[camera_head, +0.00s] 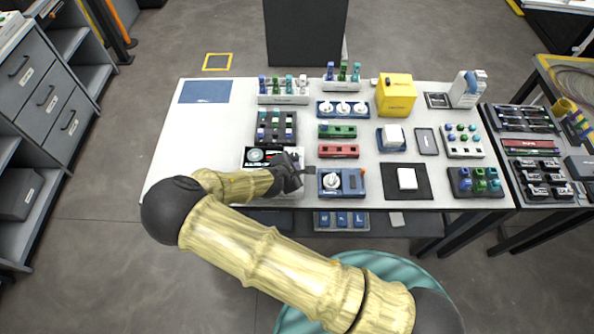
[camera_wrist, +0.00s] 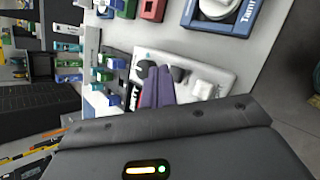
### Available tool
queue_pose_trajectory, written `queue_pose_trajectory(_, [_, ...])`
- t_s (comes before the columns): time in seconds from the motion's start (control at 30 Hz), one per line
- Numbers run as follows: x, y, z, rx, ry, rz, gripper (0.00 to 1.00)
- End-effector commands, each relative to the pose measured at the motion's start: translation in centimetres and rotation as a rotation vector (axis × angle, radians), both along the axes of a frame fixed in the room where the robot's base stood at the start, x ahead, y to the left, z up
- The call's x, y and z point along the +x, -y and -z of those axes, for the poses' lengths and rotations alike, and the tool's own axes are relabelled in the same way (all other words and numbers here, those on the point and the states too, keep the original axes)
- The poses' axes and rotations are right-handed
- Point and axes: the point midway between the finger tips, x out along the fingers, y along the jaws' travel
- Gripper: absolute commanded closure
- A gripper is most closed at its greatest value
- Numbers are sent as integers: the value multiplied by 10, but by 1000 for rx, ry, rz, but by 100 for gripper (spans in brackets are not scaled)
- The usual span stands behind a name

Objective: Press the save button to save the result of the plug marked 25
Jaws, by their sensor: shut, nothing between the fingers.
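My gripper (camera_head: 297,172) is shut and empty, low over the front right part of a white device (camera_head: 251,155) with a dark screen. In the wrist view its two purple fingers (camera_wrist: 156,74) lie together over the same white device (camera_wrist: 217,70). Dark rounded knobs or buttons (camera_wrist: 179,73) show beside the fingertips, and a raised white block (camera_wrist: 201,91) is further right. I cannot tell which is the save button, nor whether the fingertips touch anything. The number 25 is not readable on any plug. Coloured plugs stand in a dark rack (camera_head: 276,128) behind the device.
A blue device (camera_head: 343,182) with a white reel stands close to the right of my gripper. Behind it are a red block (camera_head: 338,151) and a green block (camera_head: 338,131). A yellow box (camera_head: 396,95) stands at the back. The table's left part (camera_head: 195,135) is clear.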

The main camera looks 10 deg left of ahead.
Motion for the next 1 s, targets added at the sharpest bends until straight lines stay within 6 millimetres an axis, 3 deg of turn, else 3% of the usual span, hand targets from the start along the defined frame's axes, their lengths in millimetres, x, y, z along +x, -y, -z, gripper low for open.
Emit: queue_pose_trajectory(1.0, [0,0,10,0,0,0,100])
